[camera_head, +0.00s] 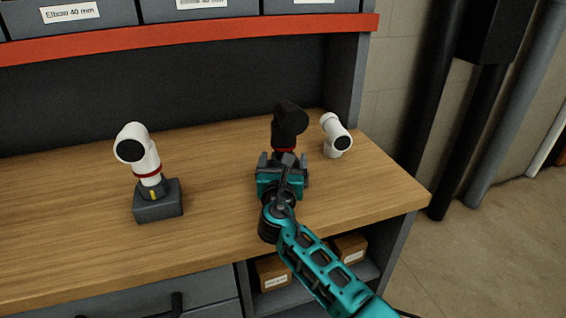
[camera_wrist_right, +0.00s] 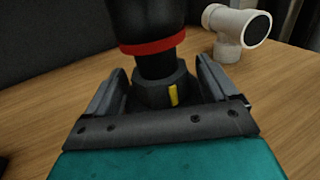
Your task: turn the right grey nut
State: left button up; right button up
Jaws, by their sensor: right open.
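The right grey nut (camera_wrist_right: 163,90) shows in the right wrist view, dark grey with a yellow mark facing me. A black elbow (camera_head: 290,122) with a red ring (camera_wrist_right: 152,47) rises above it. My right gripper (camera_head: 283,160) is open, its two fingers standing to the left and right of the nut; it also fills the front of the right wrist view (camera_wrist_right: 160,78). A gap shows between the right finger and the nut. In the head view my gripper hides the nut. My left gripper is not in view.
A white elbow (camera_head: 137,150) with a red ring stands in a grey block (camera_head: 160,205) with a yellow mark, to the left. The wooden bench (camera_head: 222,180) is clear between the fittings.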

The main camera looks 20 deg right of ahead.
jog(key=c, duration=1)
jog(key=shift+r, duration=0.1)
jog(key=shift+c, duration=0.2)
